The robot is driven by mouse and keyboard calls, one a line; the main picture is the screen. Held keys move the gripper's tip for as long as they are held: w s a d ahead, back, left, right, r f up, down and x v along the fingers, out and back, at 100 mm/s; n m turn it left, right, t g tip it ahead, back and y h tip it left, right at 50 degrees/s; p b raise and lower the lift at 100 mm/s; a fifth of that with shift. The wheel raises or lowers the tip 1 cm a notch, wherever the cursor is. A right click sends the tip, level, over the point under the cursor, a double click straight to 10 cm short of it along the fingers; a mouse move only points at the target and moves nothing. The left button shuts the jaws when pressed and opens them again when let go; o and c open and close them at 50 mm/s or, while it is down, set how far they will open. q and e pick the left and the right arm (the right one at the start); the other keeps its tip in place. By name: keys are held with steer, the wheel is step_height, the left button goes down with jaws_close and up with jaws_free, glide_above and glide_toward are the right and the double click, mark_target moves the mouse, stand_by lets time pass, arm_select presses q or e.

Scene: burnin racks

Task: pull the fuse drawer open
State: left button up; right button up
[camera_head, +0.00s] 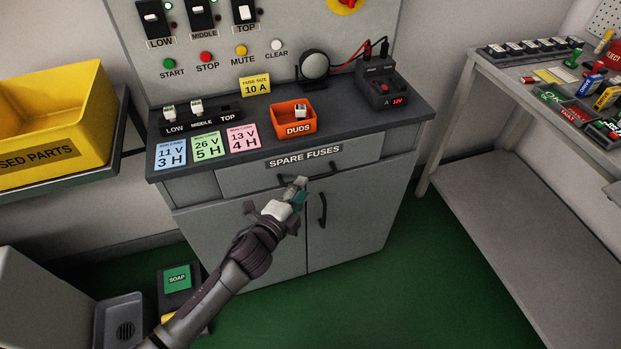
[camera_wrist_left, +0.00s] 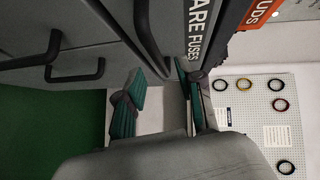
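In the left wrist view the handle (camera_wrist_left: 150,40) runs toward the gap between the fingertips of my left gripper (camera_wrist_left: 162,80). The fingers are apart, with a visible gap. I cannot tell whether the handle is between the tips or just beyond them. My right gripper is not in view.
Two cabinet doors with upright handles (camera_head: 323,210) lie below the drawer. An orange duds bin (camera_head: 293,126), a power unit (camera_head: 381,85) and cards stand on the worktop. A yellow used-parts bin (camera_head: 50,128) is at left, a side table (camera_head: 520,95) at right.

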mark_target(310, 179)
arm_select(q)
steer(key=x, duration=0.5)
steer(key=shift+w+d, duration=0.15)
steer(key=shift+w, duration=0.05)
steer(key=shift+f, duration=0.1)
jaws_close()
